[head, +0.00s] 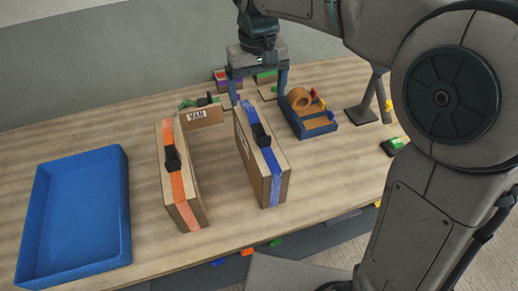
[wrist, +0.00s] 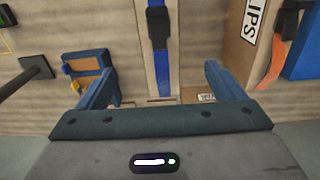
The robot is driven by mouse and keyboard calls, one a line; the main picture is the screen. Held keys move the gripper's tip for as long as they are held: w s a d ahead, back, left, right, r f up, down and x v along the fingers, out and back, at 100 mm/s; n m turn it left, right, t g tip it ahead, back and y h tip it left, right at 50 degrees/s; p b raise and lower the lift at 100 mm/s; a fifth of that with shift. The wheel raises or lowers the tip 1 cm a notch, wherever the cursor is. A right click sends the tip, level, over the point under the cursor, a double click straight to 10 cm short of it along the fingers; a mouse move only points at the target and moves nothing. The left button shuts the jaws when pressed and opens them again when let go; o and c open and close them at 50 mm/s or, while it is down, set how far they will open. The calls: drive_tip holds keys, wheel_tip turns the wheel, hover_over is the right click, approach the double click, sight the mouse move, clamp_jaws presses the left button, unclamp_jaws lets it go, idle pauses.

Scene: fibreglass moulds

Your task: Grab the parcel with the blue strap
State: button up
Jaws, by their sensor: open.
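The parcel with the blue strap (head: 270,168) is a brown carton standing upright on edge on the wooden table, with a black buckle on top of the strap. It also shows at the top centre of the wrist view (wrist: 161,72), lying in line between the fingers. My gripper (head: 258,92) is open and empty, pointing down above and behind the parcel's far end. In the wrist view its two blue fingers (wrist: 160,88) are spread wider than the parcel, and I see no contact. The exact height gap is hard to tell.
A parcel with an orange strap (head: 180,180) stands to the left, and a carton marked VAN (head: 203,115) stands behind, between the two. A blue tray (head: 75,215) is at far left. A blue tape holder (head: 312,122) and a dark stand (head: 362,112) are to the right.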

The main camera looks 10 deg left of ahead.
sight(258, 125)
wheel_tip(258, 125, down, 8)
drive_tip(key=shift+f, duration=0.2)
drive_tip(key=shift+f+p, duration=0.85)
drive_tip(key=shift+f, duration=1.8)
drive_tip(key=c, duration=1.9)
